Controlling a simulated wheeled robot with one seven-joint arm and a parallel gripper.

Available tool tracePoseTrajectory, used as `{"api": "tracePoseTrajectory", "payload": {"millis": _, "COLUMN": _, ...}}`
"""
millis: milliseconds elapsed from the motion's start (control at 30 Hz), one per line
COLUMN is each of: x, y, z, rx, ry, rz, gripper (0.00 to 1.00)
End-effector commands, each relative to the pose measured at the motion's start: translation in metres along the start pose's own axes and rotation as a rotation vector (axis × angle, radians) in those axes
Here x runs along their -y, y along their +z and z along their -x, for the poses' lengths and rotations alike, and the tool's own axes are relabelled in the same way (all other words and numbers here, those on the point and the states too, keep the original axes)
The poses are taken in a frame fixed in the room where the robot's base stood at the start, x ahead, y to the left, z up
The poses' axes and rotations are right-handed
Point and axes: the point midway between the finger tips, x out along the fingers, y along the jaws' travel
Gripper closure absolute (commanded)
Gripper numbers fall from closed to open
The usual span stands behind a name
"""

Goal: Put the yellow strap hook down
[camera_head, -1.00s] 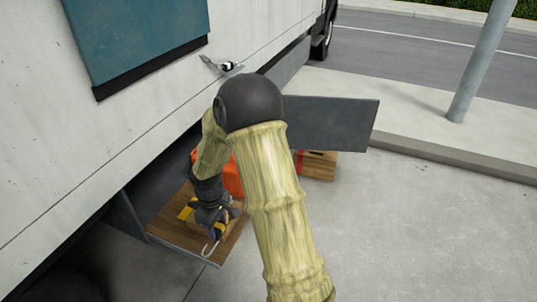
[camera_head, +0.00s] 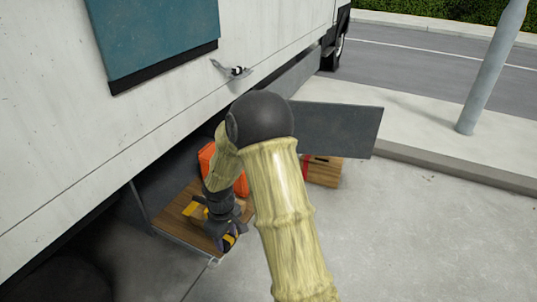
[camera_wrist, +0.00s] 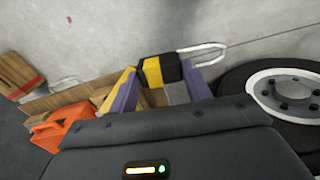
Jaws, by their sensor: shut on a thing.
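My gripper (camera_head: 228,236) points down near the front right edge of a wooden shelf (camera_head: 176,221) under the truck body. It is shut on the yellow strap hook (camera_head: 229,241), a yellow and black bundle with a pale metal hook. In the wrist view the bundle (camera_wrist: 154,73) sits between the purple fingertips of my gripper (camera_wrist: 160,78). Its hook sticks out to the right. In the head view my arm and gripper partly hide the bundle and shelf. I cannot tell whether the bundle touches anything below.
Another yellow piece (camera_head: 197,210) lies on the shelf. An orange case (camera_head: 207,158) stands behind my arm, and a wooden crate (camera_head: 324,171) is at its right. A grey panel (camera_head: 338,127) sticks out from the truck. Open pavement (camera_head: 400,230) lies to the right.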

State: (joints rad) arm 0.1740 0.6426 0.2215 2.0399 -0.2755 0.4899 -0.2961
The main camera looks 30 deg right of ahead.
Motion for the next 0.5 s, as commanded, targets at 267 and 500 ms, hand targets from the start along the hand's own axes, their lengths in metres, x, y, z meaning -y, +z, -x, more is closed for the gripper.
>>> {"api": "tracePoseTrajectory", "payload": {"millis": 267, "x": -0.002, "y": -0.005, "z": -0.042, "rx": 0.0, "ry": -0.004, "rz": -0.147, "gripper": 0.8}}
{"api": "tracePoseTrajectory", "payload": {"millis": 500, "x": -0.005, "y": -0.012, "z": -0.097, "rx": 0.002, "ry": -0.003, "rz": -0.36, "gripper": 0.8}}
